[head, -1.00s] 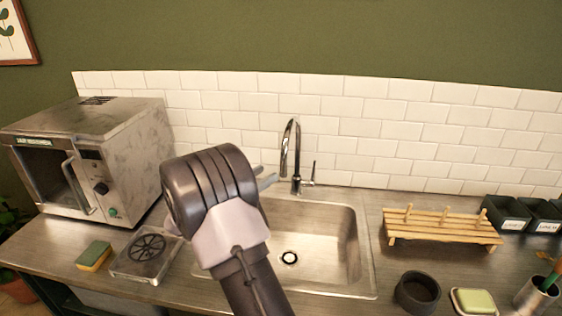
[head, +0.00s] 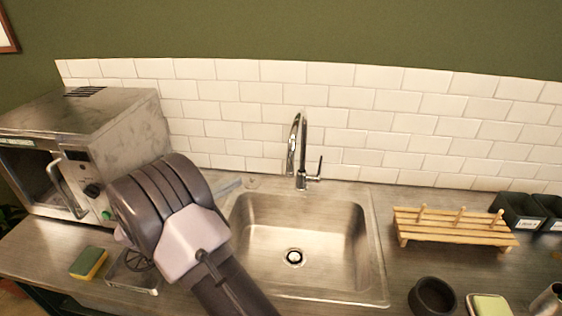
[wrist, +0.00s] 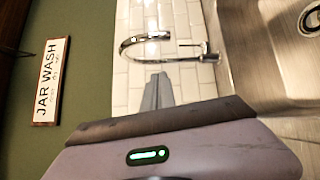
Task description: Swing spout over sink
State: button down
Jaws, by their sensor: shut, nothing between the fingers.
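A chrome faucet with a tall curved spout (head: 293,145) stands behind the steel sink (head: 238,250), with a side lever (head: 319,170) on its right. In the head view the spout's outlet hangs near the sink's back rim, slightly left of the faucet's base. The spout (wrist: 146,38) also shows in the wrist view, beyond my fingers. My gripper (head: 234,186) is left of the faucet, near the sink's back left corner, and apart from the spout. In the wrist view my gripper (wrist: 158,90) has its fingers together and empty. My wrist hides part of the sink's left side.
A steel countertop machine (head: 130,130) stands at left. A yellow-green sponge (head: 88,263) and a square drain tray (head: 135,272) lie in front. A wooden peg rack (head: 455,228), black bins (head: 520,212) and a dark round cup (head: 433,296) are at right. White tiles back the counter.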

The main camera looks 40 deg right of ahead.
jog(key=s+d+m+b, duration=0.2)
jog(key=s+d+b, duration=0.1)
jog(key=d, duration=0.9)
jog(key=shift+s, duration=0.3)
jog(key=shift+r, duration=0.1)
